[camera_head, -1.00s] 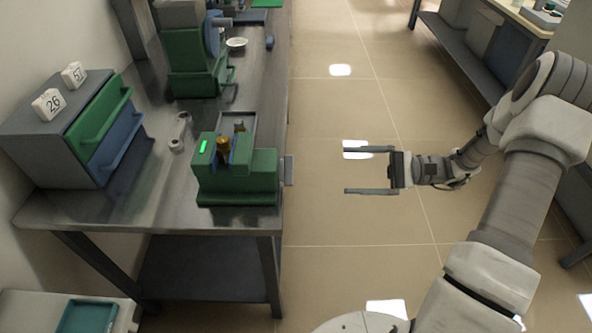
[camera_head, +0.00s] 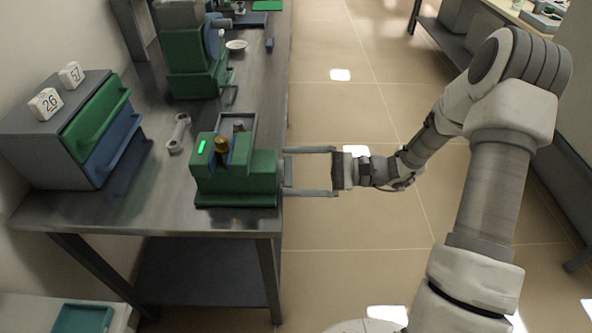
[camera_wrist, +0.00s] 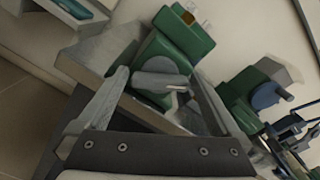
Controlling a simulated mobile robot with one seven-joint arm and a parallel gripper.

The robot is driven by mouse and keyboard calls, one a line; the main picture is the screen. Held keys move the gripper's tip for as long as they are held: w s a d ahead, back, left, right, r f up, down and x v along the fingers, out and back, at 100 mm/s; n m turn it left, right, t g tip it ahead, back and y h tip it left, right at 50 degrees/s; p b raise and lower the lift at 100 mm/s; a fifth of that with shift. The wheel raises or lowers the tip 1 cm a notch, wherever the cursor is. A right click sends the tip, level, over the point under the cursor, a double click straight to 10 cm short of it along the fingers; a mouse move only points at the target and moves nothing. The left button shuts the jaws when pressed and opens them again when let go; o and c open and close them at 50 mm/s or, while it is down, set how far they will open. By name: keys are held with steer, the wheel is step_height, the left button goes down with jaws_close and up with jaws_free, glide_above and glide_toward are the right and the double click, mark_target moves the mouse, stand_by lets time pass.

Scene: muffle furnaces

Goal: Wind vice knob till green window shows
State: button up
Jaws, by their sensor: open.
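The green vice (camera_head: 236,188) stands on the metal bench near its right edge, with a bright green strip (camera_head: 201,146) on its top left and a brass-coloured piece (camera_head: 221,150) in its middle. In the wrist view the vice (camera_wrist: 185,38) shows beyond the fingers. Its grey knob (camera_wrist: 160,80) faces my gripper there, lying between the two fingertips. My gripper (camera_head: 286,171) is open, level with the vice's right side, one finger on each side of the knob. I cannot tell whether either finger touches it.
A drawer cabinet (camera_head: 50,140) with number blocks 26 and 57 stands at the left. A green machine (camera_head: 192,75) stands farther back. Floor (camera_head: 350,225) right of the bench is clear.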

steer(key=shift+c, duration=0.3)
steer(key=c, duration=1.1)
steer(key=shift+r+m+p, duration=0.25)
steer(key=shift+m+p, duration=0.45)
steer(key=shift+p, duration=0.45)
steer(key=shift+f+m+p, duration=0.25)
steer(key=shift+m+p, duration=0.25)
steer(key=shift+m, duration=0.2)
steer(key=o, duration=1.2)
steer(key=shift+c, duration=0.2)
steer(key=shift+w+d, duration=0.1)
steer(key=d+p, duration=0.1)
steer(key=d, duration=1.6)
steer(key=shift+s+d, duration=0.15)
steer(key=shift+s, duration=0.2)
